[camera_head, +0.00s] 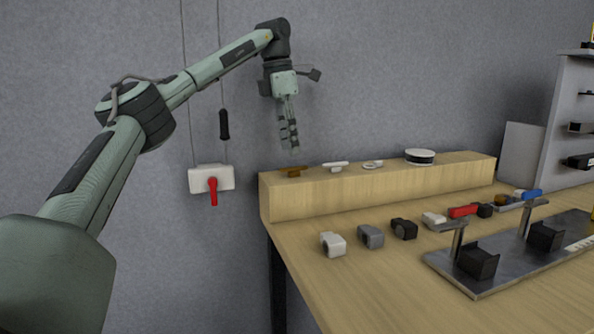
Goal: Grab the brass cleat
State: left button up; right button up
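The brass cleat (293,172) lies on top of the raised wooden ledge (370,192), near its left end. It is small and brownish gold. My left gripper (290,142) points down in the air above the brass cleat, apart from it. Its fingers look close together, but from this side I cannot tell whether they are open or shut. I see nothing held below the fingertips. My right gripper is not in view.
On the ledge, right of the cleat, are a white cleat (335,166), a small pale ring-like fitting (373,164) and a round white-and-black container (420,157). Several clamp-like parts and a metal plate (490,284) occupy the table. A red-handled switch (212,185) hangs on the wall at left.

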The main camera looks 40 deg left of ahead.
aim_at(293, 167)
pick_arm(q)
jog(key=f, duration=0.5)
jog(key=shift+w+d+f, duration=0.1)
jog(key=shift+w+f, duration=0.25)
jog(key=shift+w, duration=0.05)
grip_shut()
